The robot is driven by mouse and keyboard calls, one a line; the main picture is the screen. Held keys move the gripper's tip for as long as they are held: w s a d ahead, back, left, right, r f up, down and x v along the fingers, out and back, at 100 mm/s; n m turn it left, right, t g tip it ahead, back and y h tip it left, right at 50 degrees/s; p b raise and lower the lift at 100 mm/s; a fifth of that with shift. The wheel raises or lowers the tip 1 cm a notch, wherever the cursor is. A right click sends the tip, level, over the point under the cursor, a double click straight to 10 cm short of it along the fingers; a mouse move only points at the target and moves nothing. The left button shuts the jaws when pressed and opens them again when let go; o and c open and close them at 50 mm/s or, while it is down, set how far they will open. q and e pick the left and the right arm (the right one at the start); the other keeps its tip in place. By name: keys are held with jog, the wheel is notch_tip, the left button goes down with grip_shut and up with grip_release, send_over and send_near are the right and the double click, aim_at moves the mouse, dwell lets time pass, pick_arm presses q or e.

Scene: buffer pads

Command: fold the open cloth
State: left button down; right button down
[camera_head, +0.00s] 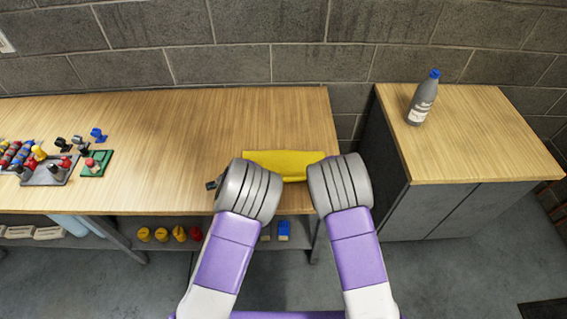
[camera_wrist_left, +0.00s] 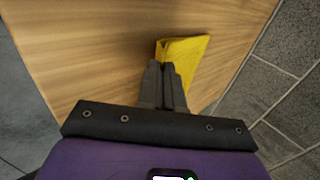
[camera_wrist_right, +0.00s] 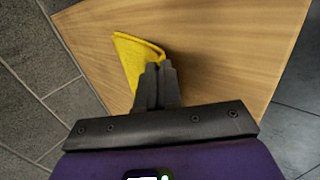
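The yellow cloth (camera_head: 282,163) lies at the right end of the wooden table, between and behind my two wrists in the head view. In the left wrist view the cloth (camera_wrist_left: 187,52) has a layered, raised near edge at the fingertips. My left gripper (camera_wrist_left: 162,68) has its fingers close together at that edge and looks shut on it. In the right wrist view the cloth (camera_wrist_right: 132,52) runs to a raised corner at the fingertips. My right gripper (camera_wrist_right: 158,67) is also closed there and appears to pinch it.
The wooden table (camera_head: 180,130) is clear left of the cloth, with a small dark object (camera_head: 212,184) beside my left wrist. Coloured parts (camera_head: 45,165) stand at the far left. A grey bottle (camera_head: 422,100) stands on the cabinet (camera_head: 470,140) at right, across a gap.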

pick_arm(q)
jog(key=shift+w, duration=0.1)
pick_arm(e)
jog(key=shift+w, duration=0.1)
